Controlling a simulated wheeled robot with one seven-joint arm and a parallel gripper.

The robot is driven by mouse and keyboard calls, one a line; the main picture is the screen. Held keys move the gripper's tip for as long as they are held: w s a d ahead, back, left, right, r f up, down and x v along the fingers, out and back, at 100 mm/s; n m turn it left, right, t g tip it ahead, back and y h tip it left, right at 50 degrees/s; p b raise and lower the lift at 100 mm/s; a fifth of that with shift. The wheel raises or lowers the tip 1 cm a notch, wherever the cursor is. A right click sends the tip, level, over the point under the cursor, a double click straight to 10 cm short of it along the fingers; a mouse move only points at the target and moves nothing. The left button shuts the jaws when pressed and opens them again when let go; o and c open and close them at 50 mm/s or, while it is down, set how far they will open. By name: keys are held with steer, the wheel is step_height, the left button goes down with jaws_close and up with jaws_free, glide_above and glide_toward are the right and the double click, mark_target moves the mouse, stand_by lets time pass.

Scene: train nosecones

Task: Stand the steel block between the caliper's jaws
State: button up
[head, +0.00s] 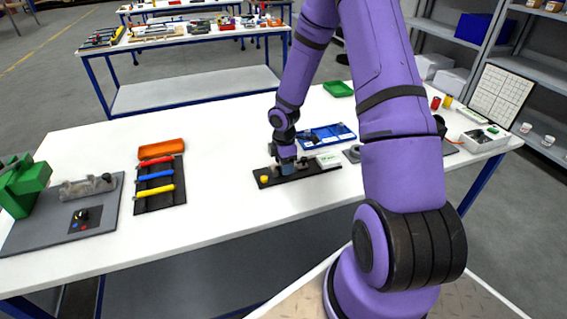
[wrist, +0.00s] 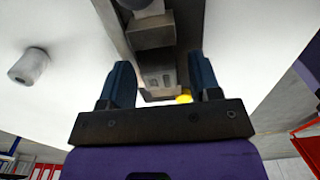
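My gripper (head: 286,166) points down over a dark strip-shaped base (head: 318,171) on the white table. In the wrist view my gripper (wrist: 164,70) has its two blue fingers apart. Grey metal (wrist: 157,70) shows between them, with a visible gap to the right finger. A second grey metal piece (wrist: 152,32) sits beyond it along the same dark strip. I cannot tell for sure which piece is the steel block and which is a caliper jaw. A yellow knob (head: 265,180) is at the strip's left end. The fingers hide most of the pieces in the head view.
A white-and-green box (head: 328,160) and a blue tray (head: 335,133) stand close to the strip. A tool mat (head: 160,200) and a green-clamped grey plate (head: 105,217) lie left. The table between is clear.

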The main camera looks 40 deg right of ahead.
steer(key=s+a+r+m+h, duration=0.1)
steer(key=s+a+r+m, duration=0.1)
steer(key=r, duration=0.9)
steer(key=s+a+r+m+h, duration=0.1)
steer(key=s+r+m, duration=0.1)
steer(key=r, duration=1)
steer(key=s+a+r+m+t, duration=0.1)
steer(key=s+a+r+m, duration=0.2)
steer(key=s+r, duration=0.3)
steer(key=s+a+r+m+t+y, duration=0.1)
steer(key=s+a+r+m+t, duration=0.1)
steer(key=s, duration=0.7)
steer(key=s+a+r+m+t+y, duration=0.1)
steer(key=s+a+r+m+t, duration=0.1)
steer(key=s+a+r+m, duration=0.3)
step_height(320, 180, up, 5)
steer(key=shift+s+f+m, duration=0.15)
steer(key=shift+s+m, duration=0.25)
steer(key=shift+s, duration=0.85)
